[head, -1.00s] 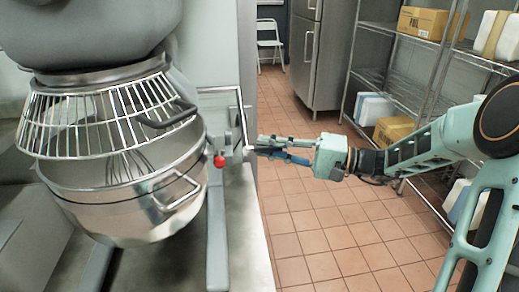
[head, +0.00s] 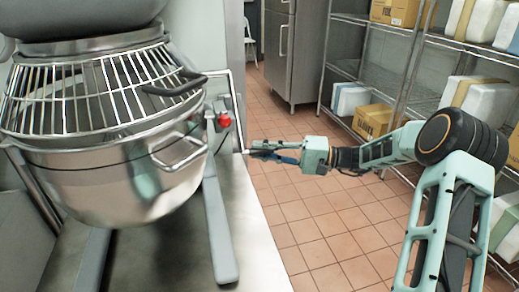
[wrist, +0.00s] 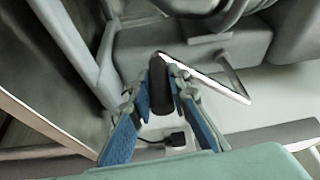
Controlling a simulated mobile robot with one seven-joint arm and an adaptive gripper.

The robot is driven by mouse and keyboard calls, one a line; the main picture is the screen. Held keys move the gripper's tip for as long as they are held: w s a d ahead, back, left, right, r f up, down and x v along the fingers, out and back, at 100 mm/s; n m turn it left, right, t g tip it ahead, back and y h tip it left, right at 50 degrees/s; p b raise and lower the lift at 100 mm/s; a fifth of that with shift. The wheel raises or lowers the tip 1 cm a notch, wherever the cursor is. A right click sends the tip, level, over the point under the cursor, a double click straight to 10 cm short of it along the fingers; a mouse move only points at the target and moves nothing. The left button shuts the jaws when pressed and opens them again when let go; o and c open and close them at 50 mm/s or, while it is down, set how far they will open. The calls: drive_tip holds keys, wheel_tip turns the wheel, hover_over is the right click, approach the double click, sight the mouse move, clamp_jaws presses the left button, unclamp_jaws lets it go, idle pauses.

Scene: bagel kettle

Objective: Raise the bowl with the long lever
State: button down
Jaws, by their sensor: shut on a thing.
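The steel mixer bowl (head: 125,190) hangs on the left in the head view, its rim up close under the wire guard (head: 90,92). The long lever (head: 237,115) is a thin bent metal rod right of the bowl. It runs down from beside the machine to my gripper (head: 252,149). In the wrist view the lever's pale rod (wrist: 215,82) ends in a black grip (wrist: 159,88). My gripper (wrist: 161,72) has its blue-padded fingers on both sides of that black grip and is shut on it. The fingers hide part of the grip in the head view.
A red knob (head: 224,121) sits on the machine between bowl and lever. The machine's grey foot (head: 217,225) extends along the steel table (head: 250,240). Wire shelves with boxes (head: 375,120) stand to the right. The tiled floor (head: 320,225) between is clear.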

drive_tip(key=shift+w+a+f+n+b, duration=0.2)
drive_tip(key=shift+w+f+n+b, duration=0.1)
drive_tip(key=shift+w+f, duration=0.55)
drive_tip(key=shift+w+a+f+n+y, duration=0.15)
drive_tip(key=shift+w+f+n+y, duration=0.15)
drive_tip(key=shift+w+n, duration=0.25)
drive_tip(key=shift+r, duration=0.1)
drive_tip(key=c, duration=1.8)
unclamp_jaws()
drive_tip(key=shift+w, duration=0.1)
drive_tip(key=d, duration=0.4)
drive_tip(key=s+d+f, duration=0.1)
drive_tip(key=d, duration=0.6)
drive_tip(key=shift+s+d+f, duration=0.15)
drive_tip(key=shift+s+d, duration=0.15)
drive_tip(key=shift+d, duration=0.1)
